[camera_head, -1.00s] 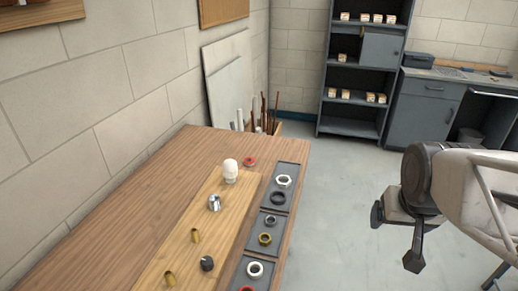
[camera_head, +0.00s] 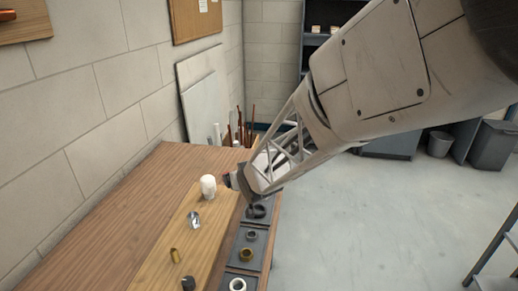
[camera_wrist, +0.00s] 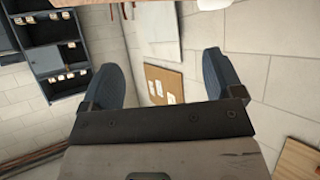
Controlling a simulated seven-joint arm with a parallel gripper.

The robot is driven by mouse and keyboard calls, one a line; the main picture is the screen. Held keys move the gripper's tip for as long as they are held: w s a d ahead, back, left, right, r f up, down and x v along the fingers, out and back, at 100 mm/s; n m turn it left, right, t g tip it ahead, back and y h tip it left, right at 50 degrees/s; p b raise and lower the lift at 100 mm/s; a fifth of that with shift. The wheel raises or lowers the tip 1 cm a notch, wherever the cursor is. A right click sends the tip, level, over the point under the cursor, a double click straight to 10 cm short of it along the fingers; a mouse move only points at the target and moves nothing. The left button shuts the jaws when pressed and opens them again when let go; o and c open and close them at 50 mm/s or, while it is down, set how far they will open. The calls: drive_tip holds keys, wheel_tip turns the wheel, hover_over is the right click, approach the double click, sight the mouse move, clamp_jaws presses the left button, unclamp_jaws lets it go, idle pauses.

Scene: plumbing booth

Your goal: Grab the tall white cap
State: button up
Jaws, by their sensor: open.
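The tall white cap (camera_head: 208,187) stands upright on the light wooden board (camera_head: 165,250) in the head view. My gripper (camera_head: 231,181) is just right of the cap and overlaps the bench in the picture. A gap shows between them, but I cannot tell the exact distance. In the wrist view my gripper (camera_wrist: 163,65) has its two dark fingers spread wide, with nothing between them. A pale shape is cut off at that view's top edge; I cannot tell if it is the cap.
A silver fitting (camera_head: 194,220), a brass piece (camera_head: 175,255) and a dark piece (camera_head: 188,283) stand nearer on the board. Grey trays (camera_head: 233,262) with rings line the bench's right side. Leaning panels (camera_head: 208,95) and rods stand behind the bench.

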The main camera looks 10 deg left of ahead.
sight(208, 179)
drive_tip(key=a+f+n+y, duration=0.1)
drive_tip(key=a+f, duration=0.3)
drive_tip(key=a, duration=0.5)
drive_tip(key=shift+a+y, duration=0.2)
drive_tip(key=shift+y, duration=0.5)
drive_tip(key=shift+w, duration=0.15)
drive_tip(key=shift+x, duration=1.25)
drive_tip(key=shift+a+f, duration=0.1)
drive_tip(key=shift+x, duration=2.5)
drive_tip(key=shift+w, duration=0.1)
drive_tip(key=shift+c, duration=0.3)
drive_tip(key=c, duration=0.9)
